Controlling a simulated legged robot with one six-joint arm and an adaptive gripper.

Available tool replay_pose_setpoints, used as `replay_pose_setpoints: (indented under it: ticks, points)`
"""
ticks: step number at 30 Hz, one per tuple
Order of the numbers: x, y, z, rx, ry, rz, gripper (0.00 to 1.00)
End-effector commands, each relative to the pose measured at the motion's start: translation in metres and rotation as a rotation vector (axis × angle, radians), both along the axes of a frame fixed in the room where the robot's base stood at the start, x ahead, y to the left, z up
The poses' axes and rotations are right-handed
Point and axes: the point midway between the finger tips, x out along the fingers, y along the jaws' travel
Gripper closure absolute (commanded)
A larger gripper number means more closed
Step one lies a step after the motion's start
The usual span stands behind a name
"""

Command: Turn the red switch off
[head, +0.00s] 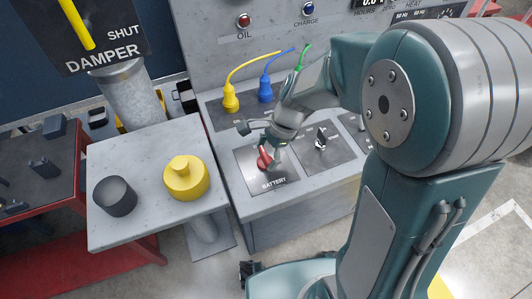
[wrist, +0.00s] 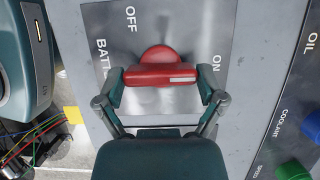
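The red switch (wrist: 160,72) is a rotary knob with a bar handle on a metal plate (wrist: 205,40) lettered OFF, ON and BATT. The handle lies level across the wrist view, and its white mark is at the right end, on the ON side. In the head view the red switch (head: 264,160) shows partly behind my gripper (head: 270,152), on the plate lettered BATTERY. My gripper (wrist: 161,88) has one finger at each end of the handle, and both appear to touch it. The exact contact is hard to see.
A black switch (head: 321,138) sits on the plate to the right. Yellow (head: 230,98) and blue (head: 265,89) plugs with cables stand behind. A side table (head: 140,220) holds a yellow knob piece (head: 186,178) and a dark cylinder (head: 115,196). A green knob (wrist: 292,171) is at the wrist view's lower right.

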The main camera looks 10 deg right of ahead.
Motion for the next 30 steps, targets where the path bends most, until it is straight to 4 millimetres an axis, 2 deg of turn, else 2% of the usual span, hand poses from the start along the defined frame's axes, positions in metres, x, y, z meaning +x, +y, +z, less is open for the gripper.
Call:
replay_pose_setpoints:
  ticks: [8,14,30]
  points:
    - [-0.0002,0.0014,-0.0003,0.002,0.002,0.038,0.59]
    - [-0.0002,0.0024,-0.0005,0.002,0.003,0.145,0.59]
    - [-0.0005,0.0033,-0.0004,0.004,0.002,0.640,0.59]
